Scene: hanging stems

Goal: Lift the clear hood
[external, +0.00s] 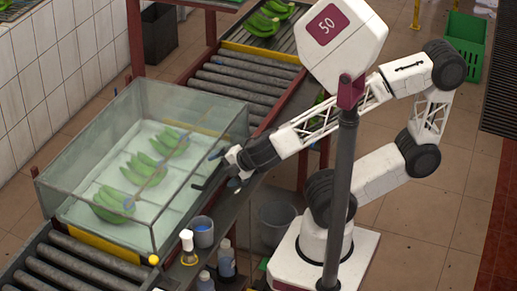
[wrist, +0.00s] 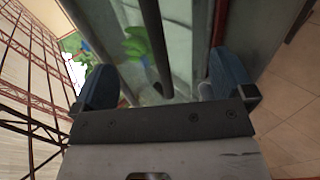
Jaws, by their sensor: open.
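The clear hood (external: 92,215) is a transparent box over several green banana bunches (external: 142,170) on the conveyor line. My gripper (external: 224,168) is at the hood's right side, with its blue fingers spread. In the wrist view my gripper (wrist: 163,84) is open, one finger at each side. A dark bar (wrist: 156,45) runs between the fingers, apart from both; it looks like a handle on the hood, but I cannot tell how it is fixed. A short dark bar end (external: 197,187) also shows beside my gripper in the external view. Nothing is held.
Rollers (external: 237,85) continue behind the hood, with more bananas (external: 262,24) beyond. A blue cup (external: 202,232), a brush (external: 188,247) and bottles (external: 226,260) stand on the ledge below my gripper. A grey bucket (external: 277,226) and a dark post (external: 341,200) are to the right.

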